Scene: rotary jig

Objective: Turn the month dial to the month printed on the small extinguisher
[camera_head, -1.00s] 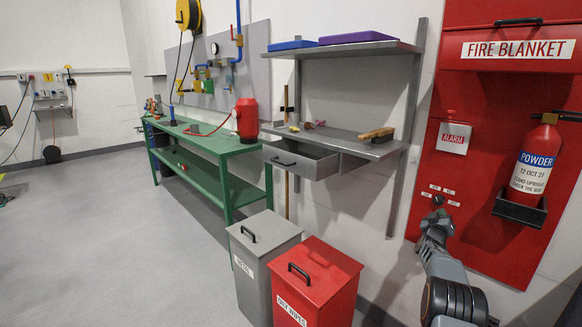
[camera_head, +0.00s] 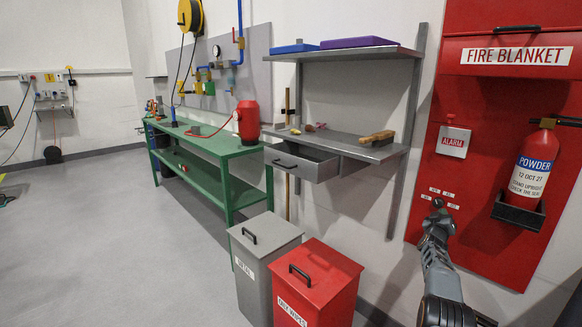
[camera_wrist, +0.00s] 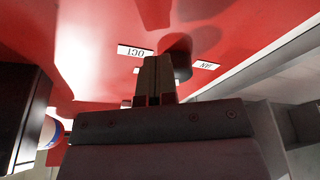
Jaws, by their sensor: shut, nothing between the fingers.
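The small extinguisher (camera_head: 532,165) hangs on the red panel at the right of the head view. Its label reads POWDER and 12 OCT 27. The month dial's small white labels (camera_head: 447,193) sit lower left of it, around my gripper (camera_head: 437,205). In the wrist view my gripper (camera_wrist: 157,62) is shut and empty, close to the panel. A label reading OCT (camera_wrist: 135,52), upside down, is just left of the fingertips. A dark round part, likely the dial knob (camera_wrist: 182,62), shows behind them, partly hidden. I cannot tell whether the fingers touch it or where it points.
The extinguisher's dark bracket (camera_head: 519,210) juts out to the right of my gripper. An ALARM box (camera_head: 454,139) is above the dial. A red bin (camera_head: 330,275) and a grey bin (camera_head: 263,250) stand on the floor to the left.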

